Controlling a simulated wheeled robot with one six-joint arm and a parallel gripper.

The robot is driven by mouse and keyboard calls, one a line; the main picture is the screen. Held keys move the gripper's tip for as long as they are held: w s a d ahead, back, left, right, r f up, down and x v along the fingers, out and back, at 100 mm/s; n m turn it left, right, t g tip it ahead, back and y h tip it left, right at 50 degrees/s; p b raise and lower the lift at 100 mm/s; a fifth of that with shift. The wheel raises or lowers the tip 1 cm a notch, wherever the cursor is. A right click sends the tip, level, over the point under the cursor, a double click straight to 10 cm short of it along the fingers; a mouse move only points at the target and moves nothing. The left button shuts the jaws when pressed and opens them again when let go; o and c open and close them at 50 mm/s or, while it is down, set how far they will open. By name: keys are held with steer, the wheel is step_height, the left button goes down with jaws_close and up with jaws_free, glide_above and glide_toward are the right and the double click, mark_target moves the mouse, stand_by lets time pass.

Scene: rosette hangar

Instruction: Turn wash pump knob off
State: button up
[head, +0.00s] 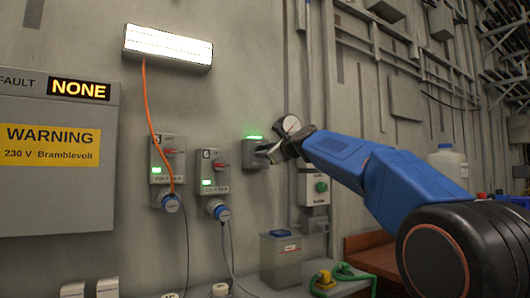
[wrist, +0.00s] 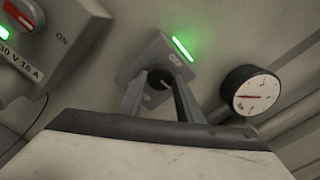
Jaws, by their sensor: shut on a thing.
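A grey wall box with a lit green strip (wrist: 150,58) carries a dark round knob (wrist: 160,76), seen in the wrist view. My gripper (wrist: 159,84) is shut on this knob, one finger on each side. The label on the box is too small to read, so I cannot tell whether it is the wash pump's. In the head view the box (head: 251,153) is on the wall with its green light glowing, and my gripper (head: 272,152) reaches its right front from the right. The knob is hidden there.
A round gauge (wrist: 250,91) sits close right of the box. Two switch boxes with red knobs (head: 167,160) (head: 215,170) and plugged cables are to the left. An orange cable (head: 153,120) hangs from the lamp.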

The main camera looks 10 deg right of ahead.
steer(key=shift+n, duration=8.4)
steer(key=o, duration=1)
steer(key=shift+o, duration=0.2)
steer(key=shift+r, duration=0.1)
steer(key=shift+s, duration=0.1)
steer(key=v, duration=1.7)
